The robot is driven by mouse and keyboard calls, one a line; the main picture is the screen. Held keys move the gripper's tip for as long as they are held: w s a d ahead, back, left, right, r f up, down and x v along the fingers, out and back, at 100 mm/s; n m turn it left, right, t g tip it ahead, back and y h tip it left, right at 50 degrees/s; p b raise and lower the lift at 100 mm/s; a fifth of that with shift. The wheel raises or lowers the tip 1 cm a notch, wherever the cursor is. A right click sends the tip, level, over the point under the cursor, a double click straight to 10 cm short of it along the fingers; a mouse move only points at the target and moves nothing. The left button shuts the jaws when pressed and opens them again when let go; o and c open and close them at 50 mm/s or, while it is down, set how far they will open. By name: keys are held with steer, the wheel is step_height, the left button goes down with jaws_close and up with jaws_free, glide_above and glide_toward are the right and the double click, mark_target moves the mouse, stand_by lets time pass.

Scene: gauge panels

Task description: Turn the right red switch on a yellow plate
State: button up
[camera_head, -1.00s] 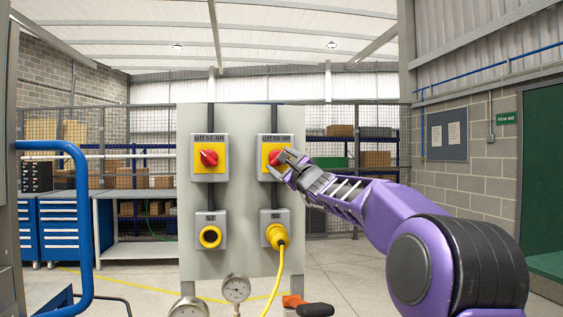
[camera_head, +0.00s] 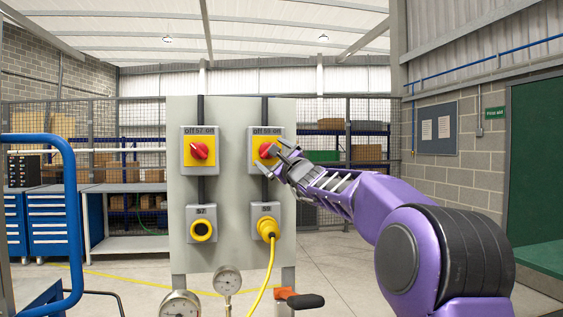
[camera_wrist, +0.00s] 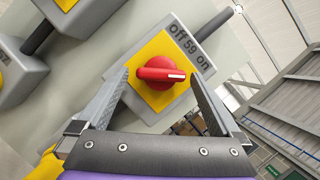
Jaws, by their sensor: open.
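The right red switch (camera_head: 266,150) sits on a yellow plate (camera_head: 256,159) on a grey box labelled off and on, upper right of the panel. In the wrist view the red knob (camera_wrist: 160,73) lies between my fingers, its white mark toward the picture's right, on the label side. My gripper (camera_head: 271,155) is open, one finger on each side of the knob; it also shows in the wrist view (camera_wrist: 160,80). In the head view my fingers cover part of the plate.
A second red switch (camera_head: 200,151) is to the left. Below are a yellow socket (camera_head: 202,230) and a yellow plug (camera_head: 267,228) with a hanging cable. Gauges (camera_head: 228,281) and an orange lever (camera_head: 298,299) are low in front. A blue rail (camera_head: 72,220) is at left.

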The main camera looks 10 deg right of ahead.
steer(key=v, duration=1.7)
steer(key=shift+s, duration=0.1)
